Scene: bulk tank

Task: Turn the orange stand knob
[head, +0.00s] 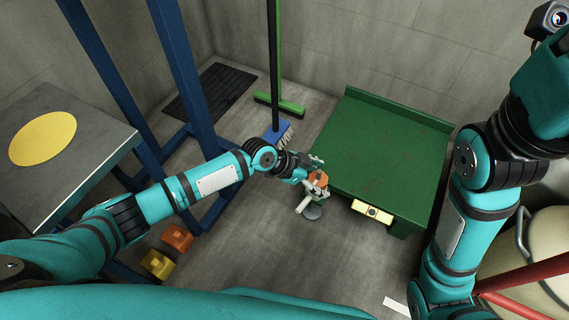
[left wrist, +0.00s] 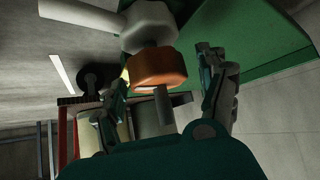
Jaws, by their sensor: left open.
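The orange stand knob (head: 319,180) sits on a pale stand (head: 303,204) with a dark round foot, beside the green bench. My left gripper (head: 314,170) is at the knob in the head view. In the left wrist view the orange knob (left wrist: 157,68) lies between the two spread fingers of my left gripper (left wrist: 164,66). The left finger looks close to the knob's side and the right finger stands apart from it; I cannot tell whether either touches. The pale stand body (left wrist: 148,26) shows above the knob. My right gripper is out of view.
The green bench (head: 385,150), with a yellow panel (head: 372,211) on its front, is just right of the stand. A blue frame (head: 182,65) and grey table (head: 50,160) are left. A green broom (head: 280,104) stands behind. Orange (head: 176,238) and yellow (head: 157,264) blocks lie low.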

